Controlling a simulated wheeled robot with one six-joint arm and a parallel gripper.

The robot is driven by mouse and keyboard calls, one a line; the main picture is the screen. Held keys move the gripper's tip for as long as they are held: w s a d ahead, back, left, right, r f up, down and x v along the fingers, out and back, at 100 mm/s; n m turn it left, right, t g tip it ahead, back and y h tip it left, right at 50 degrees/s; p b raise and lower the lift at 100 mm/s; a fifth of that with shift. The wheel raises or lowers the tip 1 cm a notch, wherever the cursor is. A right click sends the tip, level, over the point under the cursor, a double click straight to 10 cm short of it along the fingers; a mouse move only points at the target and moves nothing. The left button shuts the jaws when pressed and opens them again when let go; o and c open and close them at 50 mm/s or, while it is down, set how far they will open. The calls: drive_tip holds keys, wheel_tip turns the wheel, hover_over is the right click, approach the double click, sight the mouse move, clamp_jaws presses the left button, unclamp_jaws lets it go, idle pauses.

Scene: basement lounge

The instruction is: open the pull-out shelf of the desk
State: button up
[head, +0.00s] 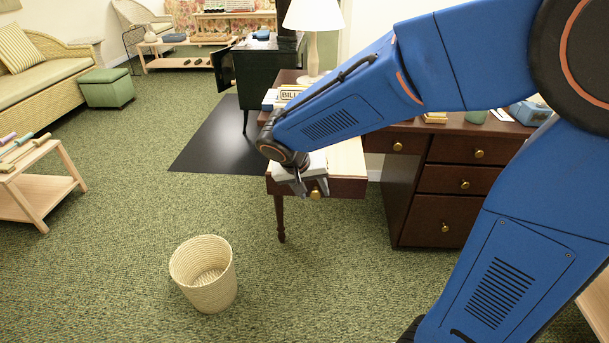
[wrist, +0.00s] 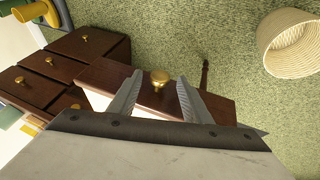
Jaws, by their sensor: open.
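The dark reddish-brown desk (head: 402,190) stands right of centre in the head view, with brass-knobbed drawers. Its pull-out shelf (head: 347,188) has a pale top and a dark front, and stands out past the drawer fronts. In the wrist view the shelf front (wrist: 205,101) lies just beyond my fingers. Its round brass knob (wrist: 159,79) shows between them, and also in the head view (head: 315,194). My gripper (wrist: 159,82) is open, one finger on each side of the knob. I cannot tell whether either finger touches it. My arm hides part of the desk top.
A woven wastebasket (head: 204,274) stands on the green carpet left of the desk. A small wooden table (head: 38,186) is at the far left, and a green ottoman (head: 106,88) is farther back. The carpet in front of the desk is otherwise clear.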

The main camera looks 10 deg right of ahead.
drive_tip(key=v, duration=1.6)
drive_tip(key=shift+r, duration=0.25)
drive_tip(key=shift+s, duration=0.15)
drive_tip(key=s+d+f+n+y, duration=0.1)
drive_tip(key=s+d+f+y, duration=0.1)
drive_tip(key=s+d, duration=0.6)
drive_tip(key=s+d+f+n+t+y, duration=0.1)
drive_tip(key=s+d+f+n+y, duration=0.1)
drive_tip(key=s+d+f, duration=0.3)
drive_tip(key=s+d, duration=0.3)
drive_tip(key=s, duration=0.2)
drive_tip(key=shift+s+d, duration=0.15)
drive_tip(key=shift+d, duration=0.25)
